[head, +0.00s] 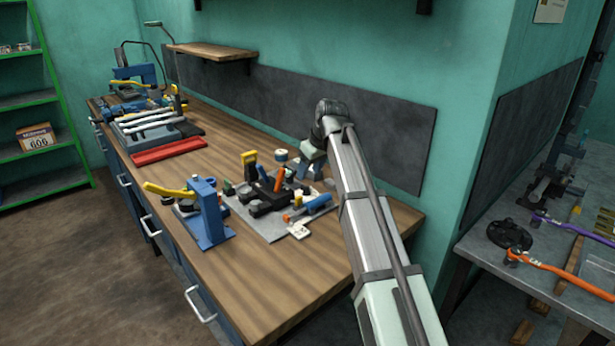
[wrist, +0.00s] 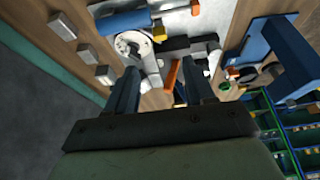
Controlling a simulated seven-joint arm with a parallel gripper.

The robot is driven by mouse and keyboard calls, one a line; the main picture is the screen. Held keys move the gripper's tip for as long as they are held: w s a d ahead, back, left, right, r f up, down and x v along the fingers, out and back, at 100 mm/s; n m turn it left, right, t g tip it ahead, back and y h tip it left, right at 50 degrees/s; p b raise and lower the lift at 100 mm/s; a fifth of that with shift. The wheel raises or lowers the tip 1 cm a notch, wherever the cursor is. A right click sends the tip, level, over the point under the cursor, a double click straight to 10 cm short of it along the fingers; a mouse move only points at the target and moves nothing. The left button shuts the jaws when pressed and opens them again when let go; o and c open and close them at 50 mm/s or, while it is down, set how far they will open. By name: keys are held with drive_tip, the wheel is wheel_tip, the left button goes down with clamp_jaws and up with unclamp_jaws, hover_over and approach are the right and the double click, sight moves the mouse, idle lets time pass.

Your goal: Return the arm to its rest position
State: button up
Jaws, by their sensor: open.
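My arm (head: 365,225) reaches from the lower right over the wooden workbench (head: 285,290) and bends down at its far end. In the wrist view my gripper (wrist: 163,92) has its two dark fingers apart, with nothing held between them. Below and beyond the fingers is a light grey plate (head: 270,232) carrying black, orange, yellow and blue parts. In the head view the fingertips are hard to make out beside this cluster. I cannot tell how far they are above the plate.
A blue press-like fixture (head: 210,215) with a yellow handle stands left of the plate. A red bar (head: 167,152) and tools lie farther left. A wall shelf (head: 210,50) hangs behind. A metal table (head: 500,240) is at right. Bare bench lies in front.

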drive_tip(key=shift+r, duration=0.25)
drive_tip(key=s+d+f+m+h, duration=0.15)
drive_tip(key=d+f+h, duration=0.25)
drive_tip(key=d, duration=1.1)
drive_tip(key=d+f+m+h, duration=0.2)
drive_tip(key=d+f+h, duration=0.15)
drive_tip(key=d, duration=1.15)
drive_tip(key=s+d+f+m+g+h, duration=0.1)
drive_tip(key=s+d+f+g, duration=0.1)
drive_tip(key=s+d+f, duration=0.35)
drive_tip(key=s+a+f+g+y, duration=0.15)
drive_tip(key=s+f, duration=0.45)
drive_tip(key=f, duration=0.6)
drive_tip(key=s+a+f+m+g, duration=0.15)
drive_tip(key=s+f, duration=0.35)
drive_tip(key=f, duration=0.7)
drive_tip(key=s+a+f+g+y, duration=0.1)
drive_tip(key=s+a+f, duration=0.35)
drive_tip(key=f, duration=0.75)
drive_tip(key=s+a+f+m+g+y, duration=0.1)
drive_tip(key=s+f, duration=0.4)
drive_tip(key=s, duration=0.6)
drive_tip(key=s+a+f+m+g+y, duration=0.1)
drive_tip(key=s+a+f, duration=0.2)
drive_tip(key=s, duration=0.8)
drive_tip(key=s+a+f+m+g, duration=0.1)
drive_tip(key=s+a+f+g, duration=0.1)
drive_tip(key=s+f, duration=0.6)
drive_tip(key=s, duration=0.4)
drive_tip(key=shift+y, duration=0.4)
